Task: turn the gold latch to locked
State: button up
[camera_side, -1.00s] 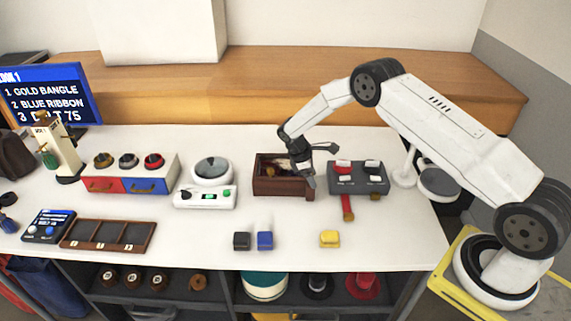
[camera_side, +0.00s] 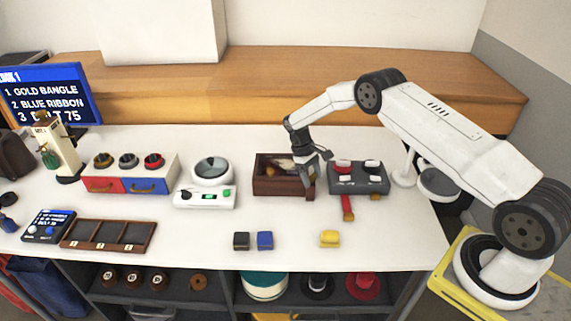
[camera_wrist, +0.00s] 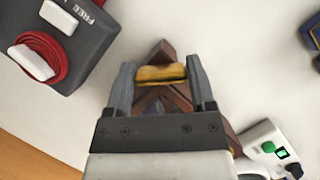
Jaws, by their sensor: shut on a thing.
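My gripper (camera_side: 318,166) is over the right end of the brown wooden box (camera_side: 263,187). In the wrist view my gripper (camera_wrist: 162,79) is shut on a gold piece (camera_wrist: 161,73), which spans the gap between the fingers. I cannot tell whether this piece is the gold latch. In the side view the held piece is not clear. The grey block (camera_side: 380,184) stands just right of my gripper, with white handles, a red ring and a small gold tab (camera_side: 375,197) at its front. The wrist view shows the word FREE on the grey block (camera_wrist: 100,42).
A red strip (camera_side: 347,207) hangs from the grey block's front. A white scale (camera_side: 205,200) stands left of the box. Black, blue and yellow (camera_side: 329,239) small blocks lie in front. The white table between is clear.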

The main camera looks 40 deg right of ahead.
jog(key=m+y, duration=0.1)
jog(key=m, duration=0.1)
jog(key=m+y, duration=0.1)
jog(key=m, duration=0.2)
jog(key=shift+m+t, duration=0.3)
jog(key=shift+m+t+y, duration=0.4)
jog(key=shift+m+y, duration=0.4)
jog(key=shift+m, duration=1.4)
jog(key=o, duration=1.2)
jog(key=v, duration=0.7)
jog(key=shift+r, duration=0.35)
